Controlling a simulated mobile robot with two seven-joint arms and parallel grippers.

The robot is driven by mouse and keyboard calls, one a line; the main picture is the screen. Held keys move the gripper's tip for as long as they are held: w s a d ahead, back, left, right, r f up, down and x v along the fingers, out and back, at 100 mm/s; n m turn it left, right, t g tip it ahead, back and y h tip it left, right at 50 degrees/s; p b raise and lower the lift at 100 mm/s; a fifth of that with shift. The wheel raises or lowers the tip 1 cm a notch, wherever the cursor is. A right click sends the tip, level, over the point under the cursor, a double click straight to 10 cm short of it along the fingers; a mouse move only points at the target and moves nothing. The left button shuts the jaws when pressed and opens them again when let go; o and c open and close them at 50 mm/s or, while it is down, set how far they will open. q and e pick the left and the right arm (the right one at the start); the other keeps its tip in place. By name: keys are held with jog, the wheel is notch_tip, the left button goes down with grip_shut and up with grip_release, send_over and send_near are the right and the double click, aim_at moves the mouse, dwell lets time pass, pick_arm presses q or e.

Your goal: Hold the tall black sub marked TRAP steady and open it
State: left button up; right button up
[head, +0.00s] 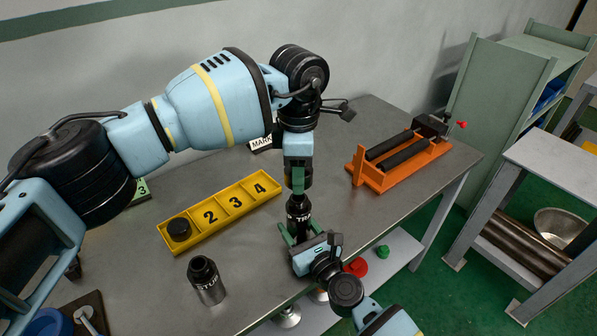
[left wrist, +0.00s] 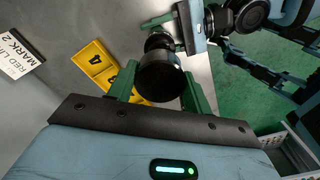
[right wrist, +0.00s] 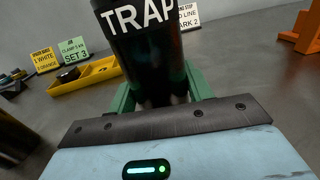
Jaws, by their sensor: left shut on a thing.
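The tall black sub marked TRAP (head: 295,222) stands upright near the table's front edge. Its label shows large in the right wrist view (right wrist: 140,18). My left gripper (head: 298,188) comes down from above and is shut on its top end, which shows between the green fingers in the left wrist view (left wrist: 160,82). My right gripper (head: 303,240) reaches in from the front, low down, with its green fingers on either side of the sub's body. I cannot tell whether they press on it. The sub's lower end is partly hidden by my right gripper.
A shorter dark, grey-sided sub (head: 207,282) stands to the left. A yellow numbered tray (head: 222,210) holds a black round piece (head: 179,229) in its first compartment. An orange vise (head: 400,160) stands at the back right. Red and green pieces lie on the shelf below.

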aim_at(305, 237)
jog(key=o, duration=0.5)
jog(key=shift+s, duration=0.1)
pick_arm(q)
jog(key=shift+r, duration=0.2)
pick_arm(e)
jog(key=shift+s+d, duration=0.2)
jog(key=shift+s, duration=0.05)
pick_arm(q)
notch_tip(305, 237, up, 2)
jog(key=shift+r+p, duration=0.1)
jog(key=shift+p, duration=0.4)
pick_arm(e)
jog(key=v, duration=0.5)
jog(key=shift+s+d, duration=0.15)
jog(key=shift+s, duration=0.1)
jog(key=v, duration=0.5)
jog(key=shift+s+d, duration=0.15)
jog(key=shift+s, duration=0.15)
